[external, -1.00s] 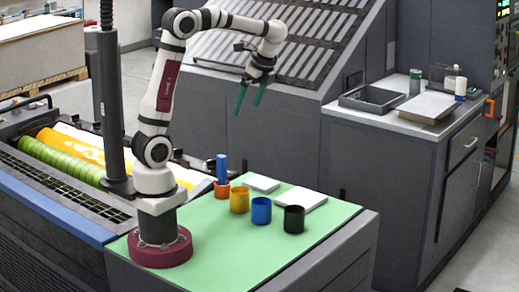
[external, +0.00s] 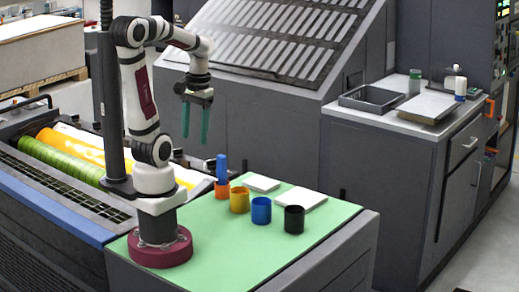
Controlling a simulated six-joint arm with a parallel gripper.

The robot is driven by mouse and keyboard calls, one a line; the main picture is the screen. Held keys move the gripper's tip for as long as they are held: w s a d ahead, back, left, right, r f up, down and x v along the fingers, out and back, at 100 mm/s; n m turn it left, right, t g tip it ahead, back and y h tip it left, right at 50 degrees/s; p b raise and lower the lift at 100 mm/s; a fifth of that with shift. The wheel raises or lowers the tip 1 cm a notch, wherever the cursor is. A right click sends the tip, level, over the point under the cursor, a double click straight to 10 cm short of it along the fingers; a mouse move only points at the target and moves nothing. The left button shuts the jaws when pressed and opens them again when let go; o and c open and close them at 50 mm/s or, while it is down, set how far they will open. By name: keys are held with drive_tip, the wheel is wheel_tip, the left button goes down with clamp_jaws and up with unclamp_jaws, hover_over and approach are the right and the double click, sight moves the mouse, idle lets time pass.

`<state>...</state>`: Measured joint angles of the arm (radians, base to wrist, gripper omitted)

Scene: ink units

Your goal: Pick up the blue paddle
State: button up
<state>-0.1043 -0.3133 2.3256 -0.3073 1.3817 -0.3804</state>
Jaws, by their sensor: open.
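The blue paddle (external: 222,167) stands upright in the orange cup (external: 222,189) at the back left of the green mat. Its blue upper part sticks out above the rim and its lower end is hidden in the cup. My gripper (external: 195,140) points down with its two green fingers apart and nothing between them. In the picture it is above and a little left of the paddle, not touching it.
A yellow cup (external: 239,201), a blue cup (external: 261,211) and a black cup (external: 294,220) stand in a row to the right of the orange cup. White flat pads (external: 301,199) lie behind them. The green mat's (external: 240,248) front is clear.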

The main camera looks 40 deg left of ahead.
drive_tip(key=w+a+n+h, duration=0.2)
drive_tip(key=w+a+n, duration=0.2)
drive_tip(key=w+n, duration=0.7)
drive_tip(key=n, duration=0.5)
approach(224, 177)
drive_tip(key=shift+h, duration=0.3)
wheel_tip(224, 177, down, 8)
drive_tip(key=shift+f, duration=0.15)
clamp_jaws()
